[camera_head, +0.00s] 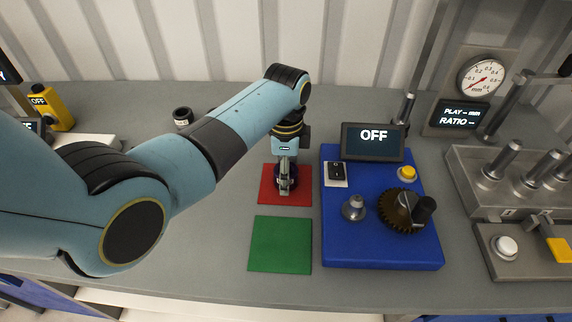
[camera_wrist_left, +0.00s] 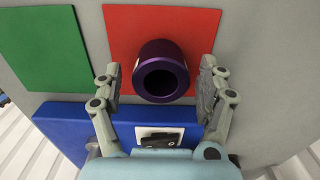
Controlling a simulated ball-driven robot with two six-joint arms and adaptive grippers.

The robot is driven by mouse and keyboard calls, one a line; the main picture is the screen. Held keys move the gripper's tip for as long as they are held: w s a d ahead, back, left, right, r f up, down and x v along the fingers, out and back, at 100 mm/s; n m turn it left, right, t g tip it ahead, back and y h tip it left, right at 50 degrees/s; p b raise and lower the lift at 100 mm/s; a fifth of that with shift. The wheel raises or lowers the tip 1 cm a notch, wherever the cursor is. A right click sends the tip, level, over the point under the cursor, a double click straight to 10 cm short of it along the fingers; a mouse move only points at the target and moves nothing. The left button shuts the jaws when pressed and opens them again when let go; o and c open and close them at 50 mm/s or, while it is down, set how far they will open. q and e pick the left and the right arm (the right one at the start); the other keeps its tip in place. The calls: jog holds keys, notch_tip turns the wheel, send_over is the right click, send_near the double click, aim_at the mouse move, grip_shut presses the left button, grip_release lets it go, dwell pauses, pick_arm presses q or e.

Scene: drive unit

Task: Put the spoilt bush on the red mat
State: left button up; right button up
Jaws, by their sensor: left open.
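A dark purple bush (camera_wrist_left: 162,72), a short hollow ring, stands on the red mat (camera_wrist_left: 125,25). In the head view the bush (camera_head: 279,183) is mostly hidden by my gripper, and the red mat (camera_head: 299,199) lies left of the blue drive unit. My left gripper (camera_head: 286,188) points down over that mat. In the left wrist view the left gripper (camera_wrist_left: 158,76) is open, one finger on each side of the bush, with gaps showing between it and the fingers. My right gripper is in neither view.
A green mat (camera_head: 281,244) lies in front of the red one. The blue drive unit (camera_head: 345,245) carries a screen (camera_head: 373,141) reading OFF, a brown gear (camera_head: 398,212) and a metal post (camera_head: 353,207). A dark cylinder (camera_head: 183,117) stands behind my left arm.

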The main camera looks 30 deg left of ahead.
pick_arm(q)
notch_tip(320, 180, up, 12)
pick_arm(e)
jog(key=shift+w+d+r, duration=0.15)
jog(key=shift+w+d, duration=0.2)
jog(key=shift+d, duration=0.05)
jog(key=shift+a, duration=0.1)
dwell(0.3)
